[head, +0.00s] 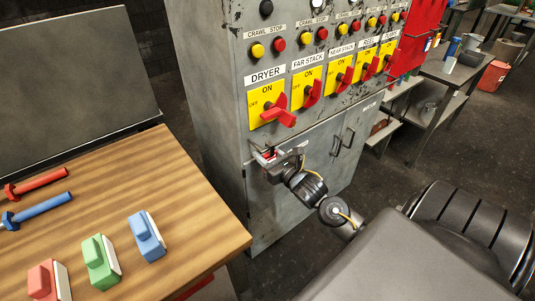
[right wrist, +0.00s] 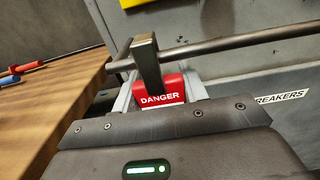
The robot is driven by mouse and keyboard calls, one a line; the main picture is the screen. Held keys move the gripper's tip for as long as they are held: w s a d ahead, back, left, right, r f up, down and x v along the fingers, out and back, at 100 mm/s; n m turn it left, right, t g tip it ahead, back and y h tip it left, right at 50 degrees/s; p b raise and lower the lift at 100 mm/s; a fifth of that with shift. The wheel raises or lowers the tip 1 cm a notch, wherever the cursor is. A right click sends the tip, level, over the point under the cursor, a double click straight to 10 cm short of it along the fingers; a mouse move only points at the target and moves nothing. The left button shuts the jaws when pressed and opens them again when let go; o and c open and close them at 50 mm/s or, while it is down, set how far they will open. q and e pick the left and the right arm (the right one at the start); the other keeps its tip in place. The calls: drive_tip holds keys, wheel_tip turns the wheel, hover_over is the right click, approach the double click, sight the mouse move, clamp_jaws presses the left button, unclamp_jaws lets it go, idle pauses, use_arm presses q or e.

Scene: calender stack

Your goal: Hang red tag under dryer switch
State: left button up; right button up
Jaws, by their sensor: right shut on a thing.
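The red tag (head: 269,155), lettered DANGER, is held in my right gripper (head: 274,163) at the cabinet front, below the dryer switch (head: 272,113). The switch has a red handle on a yellow plate under the DRYER label. In the right wrist view the tag (right wrist: 160,91) sits between the jaws, with a dark upright metal piece (right wrist: 148,64) in front of it. That piece meets a horizontal rail (right wrist: 230,45); I cannot tell whether it is hooked over the rail. My left gripper is not in view.
A wooden table (head: 190,200) at left bears red, green and blue blocks (head: 100,262) and red and blue bolt-like pieces (head: 38,208). Further yellow switch plates (head: 307,88) line the grey cabinet to the right. Cabinet door handles (head: 342,140) stick out below. Dark floor lies around.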

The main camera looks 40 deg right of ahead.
idle(0.3)
drive_tip(key=o, duration=1)
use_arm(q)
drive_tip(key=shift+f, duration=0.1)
use_arm(e)
drive_tip(key=shift+o, duration=0.2)
drive_tip(key=shift+s+f, duration=0.1)
drive_tip(key=shift+s, duration=0.25)
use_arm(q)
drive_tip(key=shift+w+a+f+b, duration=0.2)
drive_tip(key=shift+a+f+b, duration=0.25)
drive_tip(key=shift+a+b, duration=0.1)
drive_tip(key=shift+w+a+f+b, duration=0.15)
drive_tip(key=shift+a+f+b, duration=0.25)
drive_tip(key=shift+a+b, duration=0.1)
use_arm(e)
drive_tip(key=s, duration=1)
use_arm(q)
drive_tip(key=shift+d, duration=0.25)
use_arm(e)
drive_tip(key=shift+a, duration=0.1)
